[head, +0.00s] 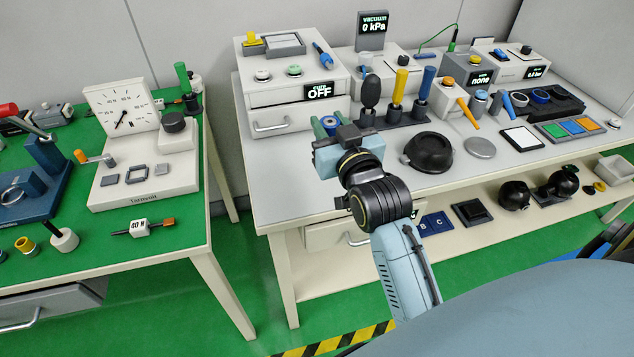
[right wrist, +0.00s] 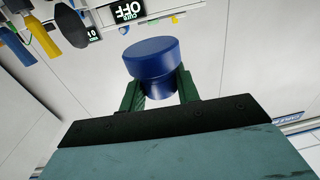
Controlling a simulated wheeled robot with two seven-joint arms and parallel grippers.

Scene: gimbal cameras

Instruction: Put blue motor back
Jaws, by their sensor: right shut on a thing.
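The blue motor (right wrist: 152,60) is a short blue cylinder with a wider round cap, seen between two green fingers in the right wrist view. My right gripper (right wrist: 160,88) is shut on it, around the narrower part below the cap. In the head view my right gripper (head: 328,126) is above the left part of the white bench, in front of the box reading OFF. Only a bit of the blue motor (head: 329,121) shows there, mostly hidden by the gripper. The motor looks held clear of the bench. My left gripper is not in view.
The white bench (head: 290,185) carries a box reading OFF (head: 290,95), a rack of upright handles (head: 398,120), a black dome (head: 428,152), a grey disc (head: 480,148) and a tray of coloured tiles (head: 570,130). A green bench (head: 190,235) with instruments stands left, across a gap.

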